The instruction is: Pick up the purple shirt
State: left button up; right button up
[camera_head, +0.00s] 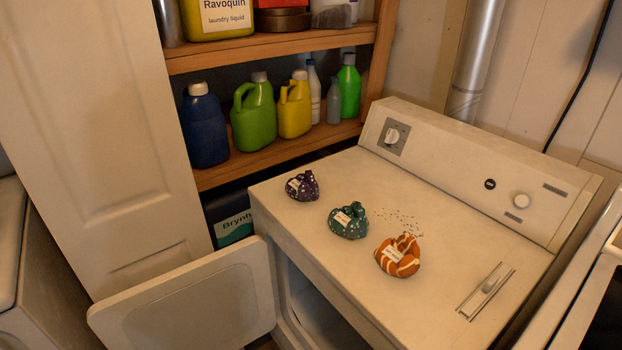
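A small crumpled purple shirt (302,186) with light spots and a white tag lies on top of the white dryer (340,180), near its left edge. A teal shirt (349,220) with white dots and a tag lies to its right and nearer. An orange and white striped shirt (398,256) lies further right and nearer still. The three lie apart in a slanting row. Neither of my grippers shows in the head view.
The dryer's door (190,306) hangs open at the lower left. A control panel (470,180) rises along the dryer's back. Wooden shelves (280,154) with several bottles stand behind at the left. Dark specks lie near the orange shirt. The dryer top's right part is mostly clear.

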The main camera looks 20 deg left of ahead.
aim_at(305, 188)
jog(key=j+u, duration=0.6)
jog(key=u, duration=0.15)
jog(key=i+j+u, duration=0.15)
jog(key=u, duration=0.2)
jog(key=j, duration=0.1)
